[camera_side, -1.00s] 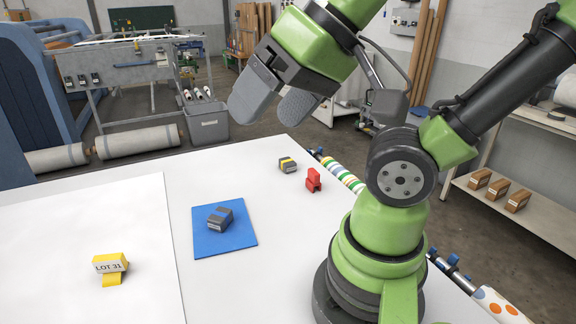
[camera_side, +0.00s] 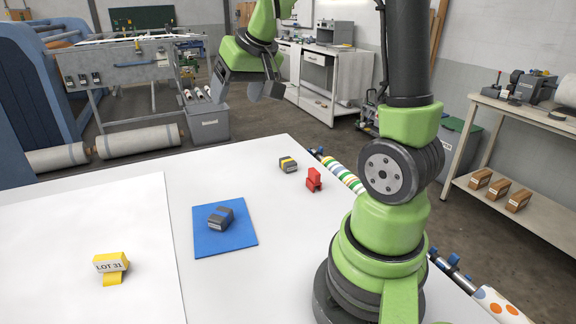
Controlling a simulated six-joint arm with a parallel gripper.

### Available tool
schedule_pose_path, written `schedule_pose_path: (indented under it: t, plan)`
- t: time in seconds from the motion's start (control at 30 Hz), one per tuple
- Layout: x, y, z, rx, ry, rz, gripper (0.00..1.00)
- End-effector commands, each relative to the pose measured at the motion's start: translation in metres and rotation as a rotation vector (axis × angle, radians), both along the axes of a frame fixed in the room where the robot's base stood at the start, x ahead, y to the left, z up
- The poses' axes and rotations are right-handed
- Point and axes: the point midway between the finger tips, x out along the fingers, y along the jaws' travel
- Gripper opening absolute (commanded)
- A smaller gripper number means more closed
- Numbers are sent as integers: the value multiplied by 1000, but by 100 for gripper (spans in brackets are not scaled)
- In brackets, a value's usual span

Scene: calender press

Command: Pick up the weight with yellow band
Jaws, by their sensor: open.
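The weight with the yellow band (camera_side: 288,164) is a small dark grey block on the white table near its far edge. A similar weight with a blue band (camera_side: 220,217) rests on a blue mat (camera_side: 226,240) in the middle of the table. My gripper (camera_side: 245,90) is open and empty. In the picture it appears above and to the left of the yellow-banded weight, well clear of the table. Nothing hides either weight.
A red object (camera_side: 313,180) stands just right of the yellow-banded weight. A yellow tag holder marked LOT 31 (camera_side: 110,266) sits at the left on a white sheet (camera_side: 60,270). A patterned roll (camera_side: 340,172) lies along the table's right edge. The table between is clear.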

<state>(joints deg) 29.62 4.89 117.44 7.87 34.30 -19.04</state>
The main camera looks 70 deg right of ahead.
Motion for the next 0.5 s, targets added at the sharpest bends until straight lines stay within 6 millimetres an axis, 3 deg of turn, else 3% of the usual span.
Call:
schedule_pose_path:
  t: [0.03, 0.13, 0.3, 0.4, 0.5]
  plan:
    - [5, -27, -17, -5, 27, -36, 70]
    - [8, -78, -50, -25, 65, -90, 70]
    - [-9, -154, -114, -50, 128, -168, 70]
    - [-25, -182, -144, -58, 156, -200, 70]
    - [-36, -199, -165, -62, 175, -219, 70]
